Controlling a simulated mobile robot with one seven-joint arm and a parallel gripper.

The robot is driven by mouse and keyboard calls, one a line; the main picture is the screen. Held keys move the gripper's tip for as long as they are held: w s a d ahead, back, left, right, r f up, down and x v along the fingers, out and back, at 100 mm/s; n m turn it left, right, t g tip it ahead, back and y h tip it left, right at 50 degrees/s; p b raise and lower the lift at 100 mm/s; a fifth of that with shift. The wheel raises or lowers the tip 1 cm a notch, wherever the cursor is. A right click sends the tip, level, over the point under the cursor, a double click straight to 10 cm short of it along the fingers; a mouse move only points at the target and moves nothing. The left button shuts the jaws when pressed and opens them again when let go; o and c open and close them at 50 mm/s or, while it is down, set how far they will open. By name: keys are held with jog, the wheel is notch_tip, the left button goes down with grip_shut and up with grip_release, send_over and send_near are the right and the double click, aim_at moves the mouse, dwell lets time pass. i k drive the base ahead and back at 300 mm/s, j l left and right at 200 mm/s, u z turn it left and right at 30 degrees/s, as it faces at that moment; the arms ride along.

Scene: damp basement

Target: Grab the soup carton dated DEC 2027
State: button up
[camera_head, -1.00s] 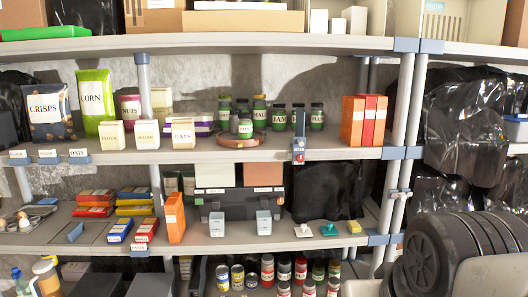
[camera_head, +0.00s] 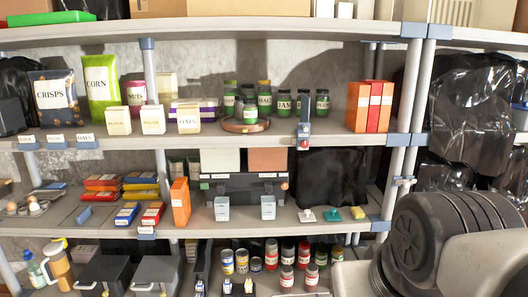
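Three upright cartons (camera_head: 370,106), orange and red with pale labels, stand side by side at the right end of the middle shelf. Another orange carton (camera_head: 180,201) with a pale label stands on the shelf below, left of centre. The label print on all of these is too small to read, so I cannot tell which one carries DEC 2027. My gripper is not in view. A dark, rounded part that looks like my own arm fills the lower right corner.
A shelf post (camera_head: 405,110) stands just right of the three cartons. A small grey device (camera_head: 304,130) sits at the shelf edge to their left. Jars (camera_head: 304,102) stand further left. Black plastic sheeting (camera_head: 465,125) hangs right of the post.

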aim_at(179, 192)
jog(key=i+j, duration=0.2)
jog(key=j, duration=0.15)
jog(key=i+j+z, duration=0.1)
jog(key=j, duration=0.25)
jog(key=i+j+z, duration=0.1)
jog(key=i+j, duration=0.35)
jog(key=j, duration=0.25)
jog(key=i+j+z, duration=0.1)
jog(key=j, duration=0.3)
jog(key=i+j, duration=0.25)
jog(key=i+j+z, duration=0.1)
jog(key=j, duration=0.4)
